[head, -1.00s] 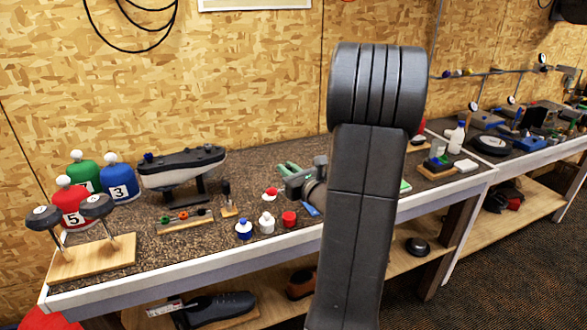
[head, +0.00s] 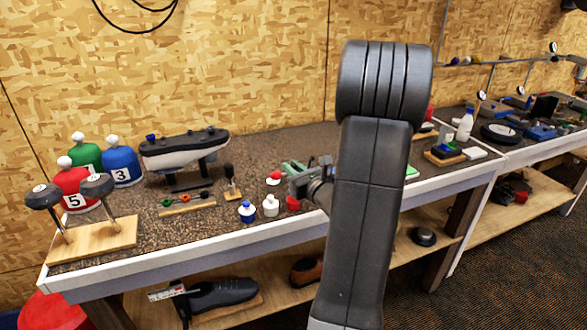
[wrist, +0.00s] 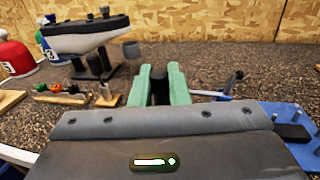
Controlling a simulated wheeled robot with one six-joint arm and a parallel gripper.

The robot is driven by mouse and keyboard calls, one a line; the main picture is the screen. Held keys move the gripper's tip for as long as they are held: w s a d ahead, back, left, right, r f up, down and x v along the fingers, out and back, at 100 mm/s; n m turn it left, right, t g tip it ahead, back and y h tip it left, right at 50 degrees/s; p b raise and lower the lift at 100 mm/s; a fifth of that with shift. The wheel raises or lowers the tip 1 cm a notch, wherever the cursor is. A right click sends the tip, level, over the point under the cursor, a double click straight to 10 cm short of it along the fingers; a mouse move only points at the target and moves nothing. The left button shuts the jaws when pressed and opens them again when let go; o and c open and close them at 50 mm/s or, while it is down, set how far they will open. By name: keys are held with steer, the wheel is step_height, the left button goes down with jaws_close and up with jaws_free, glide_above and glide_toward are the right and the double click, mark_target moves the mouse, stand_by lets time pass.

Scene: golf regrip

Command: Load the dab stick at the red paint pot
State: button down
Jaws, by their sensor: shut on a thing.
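The red paint pot (head: 292,204) stands near the bench's front edge, at the right end of a short row with a white pot (head: 270,206) and a blue-capped pot (head: 247,212). My gripper (head: 289,168) is just above and behind the red pot in the head view, partly covered by my arm. Its green fingers (wrist: 162,83) are shut on a dark, upright thing, apparently the dab stick (wrist: 158,88). The stick's lower end is hidden, so contact with the pot cannot be told. No paint pot shows in the wrist view.
A blue tool (wrist: 300,120) lies right.

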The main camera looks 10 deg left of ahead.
steer(key=shift+f+b, duration=0.65)
steer(key=shift+b, duration=0.15)
stand_by(2.0)
steer(key=shift+r, duration=0.1)
steer(key=shift+r+p, duration=2.35)
steer(key=shift+r, duration=1.2)
steer(key=shift+f, duration=0.1)
